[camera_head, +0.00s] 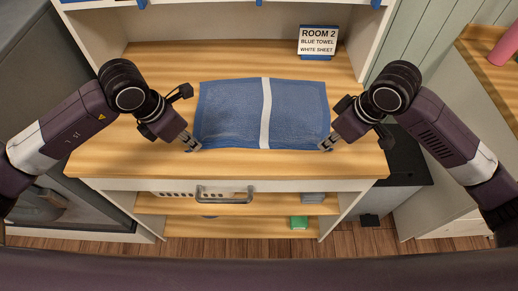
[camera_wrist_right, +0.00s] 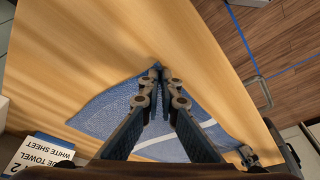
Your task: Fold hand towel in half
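A blue hand towel (camera_head: 230,112) with a white stripe lies spread on the wooden counter. It also shows in the right wrist view (camera_wrist_right: 105,112). My left gripper (camera_head: 193,146) is at the towel's near left corner; whether its fingers are closed on the cloth is too small to tell. My right gripper (camera_head: 325,146) is at the near right corner. In the right wrist view, the right gripper's fingertips (camera_wrist_right: 160,72) come together on that corner, with a bit of blue cloth between them.
The wooden counter (camera_head: 150,65) is clear around the towel. A sign (camera_head: 318,40) reading "ROOM 2 BLUE TOWEL WHITE SHEET" stands at the back right. A pink object (camera_head: 504,46) stands at far right.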

